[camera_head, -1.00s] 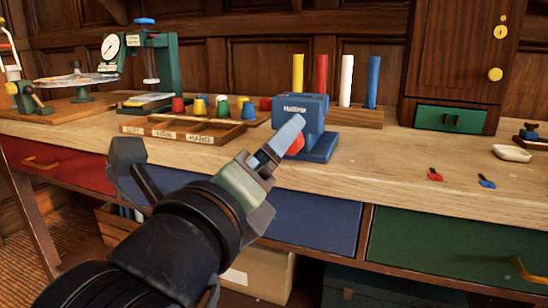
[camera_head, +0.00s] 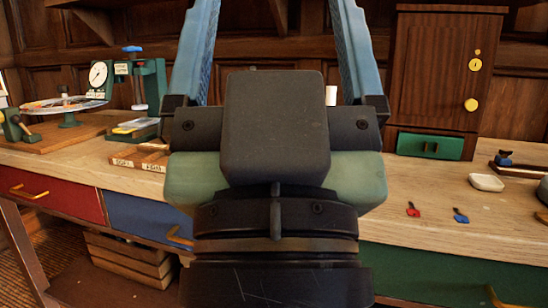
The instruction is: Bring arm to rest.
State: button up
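My gripper (camera_head: 274,55) fills the middle of the head view, raised in front of the bench with its fingers pointing up. Its two blue fingers stand wide apart, and nothing shows between them but the back wall and a bit of a white cylinder (camera_head: 331,95). The gripper's dark body hides the middle of the bench, including where the blue block and most of the coloured cylinders stood.
The wooden bench (camera_head: 410,180) runs behind my gripper.

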notch_tip(320, 180, up, 37)
jog(key=p, duration=3.5)
jog(key=shift+a+r, duration=0.1)
